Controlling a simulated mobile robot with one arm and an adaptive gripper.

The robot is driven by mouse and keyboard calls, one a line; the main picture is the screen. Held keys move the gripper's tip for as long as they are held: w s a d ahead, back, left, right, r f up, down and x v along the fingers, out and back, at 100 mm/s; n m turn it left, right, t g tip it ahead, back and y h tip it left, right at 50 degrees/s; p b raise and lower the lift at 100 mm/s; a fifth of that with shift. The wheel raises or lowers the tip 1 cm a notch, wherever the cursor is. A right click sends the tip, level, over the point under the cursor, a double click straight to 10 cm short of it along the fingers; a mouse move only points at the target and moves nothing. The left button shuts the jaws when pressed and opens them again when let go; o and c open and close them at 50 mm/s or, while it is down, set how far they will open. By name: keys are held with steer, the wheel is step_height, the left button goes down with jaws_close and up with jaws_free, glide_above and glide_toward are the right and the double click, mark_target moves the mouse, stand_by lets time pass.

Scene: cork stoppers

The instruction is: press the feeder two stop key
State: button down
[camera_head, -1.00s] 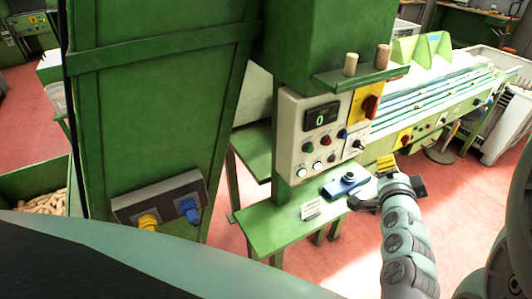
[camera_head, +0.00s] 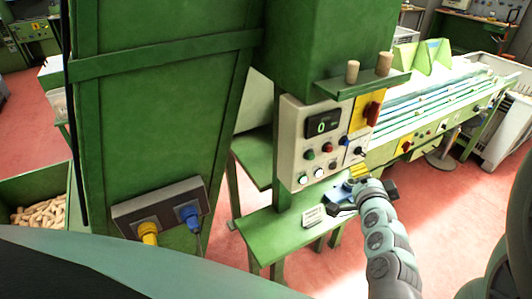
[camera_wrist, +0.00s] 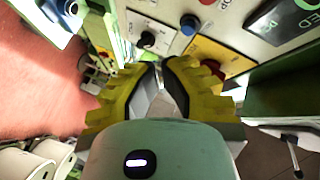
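The pale control panel (camera_head: 296,150) is fixed to the green machine column, with a display (camera_head: 322,124) reading 0. On it are a dark green button (camera_head: 310,155), a red button (camera_head: 328,148), a blue button (camera_head: 345,141) and lit whitish buttons (camera_head: 318,173). Key labels are too small to read, so I cannot tell which is feeder two stop. My gripper (camera_head: 359,171) is below the panel's lower right corner, apart from it. In the wrist view, its yellow fingertips (camera_wrist: 162,64) are nearly together and empty, below the blue button (camera_wrist: 189,25) and black knob (camera_wrist: 147,39).
A yellow plate with a red rotary switch (camera_head: 373,112) adjoins the panel's right. Corks stand on the shelf (camera_head: 340,86) above. A green bench (camera_head: 262,238) below carries a small card (camera_head: 314,215) and a blue device (camera_head: 338,193), partly hidden by my gripper.

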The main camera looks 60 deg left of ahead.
mark_target(329, 149)
steer(key=a+p, duration=0.1)
steer(key=a, duration=0.5)
steer(key=shift+w+a, duration=0.2)
steer(key=shift+w, duration=0.05)
stand_by(1.3)
steer(key=shift+a, duration=0.35)
steer(key=shift+a, duration=0.45)
stand_by(0.7)
steer(key=shift+w+d, duration=0.1)
steer(key=shift+d, duration=0.05)
steer(key=shift+d+b, duration=0.45)
steer(key=shift+d, duration=0.25)
